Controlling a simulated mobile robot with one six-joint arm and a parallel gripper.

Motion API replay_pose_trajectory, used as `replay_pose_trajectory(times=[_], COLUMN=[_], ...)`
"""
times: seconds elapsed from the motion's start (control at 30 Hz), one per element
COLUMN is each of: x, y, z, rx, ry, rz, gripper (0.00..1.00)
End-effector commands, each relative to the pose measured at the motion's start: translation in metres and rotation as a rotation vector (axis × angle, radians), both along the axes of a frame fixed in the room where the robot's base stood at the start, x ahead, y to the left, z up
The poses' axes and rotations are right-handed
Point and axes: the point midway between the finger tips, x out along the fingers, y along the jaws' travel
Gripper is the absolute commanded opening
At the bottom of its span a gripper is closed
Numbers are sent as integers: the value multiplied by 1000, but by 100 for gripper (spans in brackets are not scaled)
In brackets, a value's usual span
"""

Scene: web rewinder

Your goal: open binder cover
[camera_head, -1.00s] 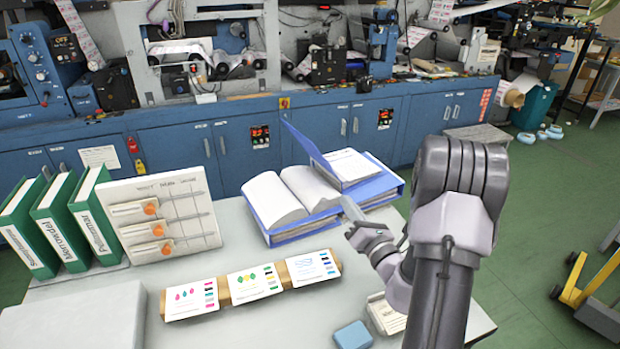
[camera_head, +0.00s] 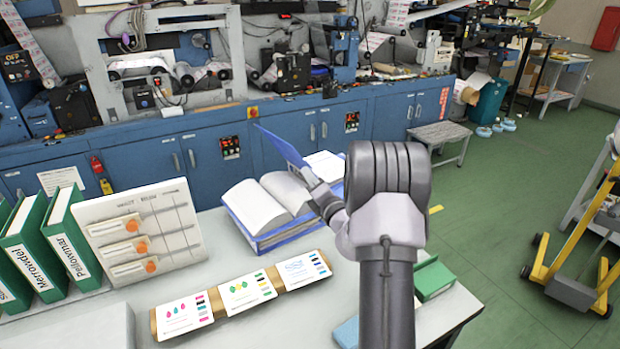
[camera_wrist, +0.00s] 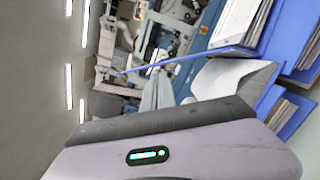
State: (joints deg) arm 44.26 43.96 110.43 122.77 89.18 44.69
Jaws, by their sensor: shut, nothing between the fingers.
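The blue binder (camera_head: 266,240) lies open on the table, with curved white pages (camera_head: 256,205) on its left part. Its blue cover (camera_head: 280,148) stands up tilted, its free edge toward the upper left. My gripper (camera_head: 309,178) is shut and empty at the cover's lower right end, over the binder. I cannot tell whether it touches the cover. In the wrist view my gripper's dark edge crosses the lower half, and blue binder parts (camera_wrist: 290,55) with page stacks show at the right.
Green binders (camera_head: 45,245) and a white board with orange knobs (camera_head: 145,235) stand at the left. A wooden strip with sample cards (camera_head: 240,290) lies in front of the binder. A green box (camera_head: 434,280) lies right of my arm. Blue cabinets (camera_head: 290,130) stand behind the table.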

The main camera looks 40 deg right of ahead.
Motion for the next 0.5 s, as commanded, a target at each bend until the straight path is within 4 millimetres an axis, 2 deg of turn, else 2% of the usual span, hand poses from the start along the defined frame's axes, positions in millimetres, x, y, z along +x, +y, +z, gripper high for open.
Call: replay_pose_trajectory(times=[0.4,0.5], x=[-1,-1], y=[-5,-8], z=[4,12], rx=[1,34], ry=[1,1], rz=[0,0], gripper=[0,0])
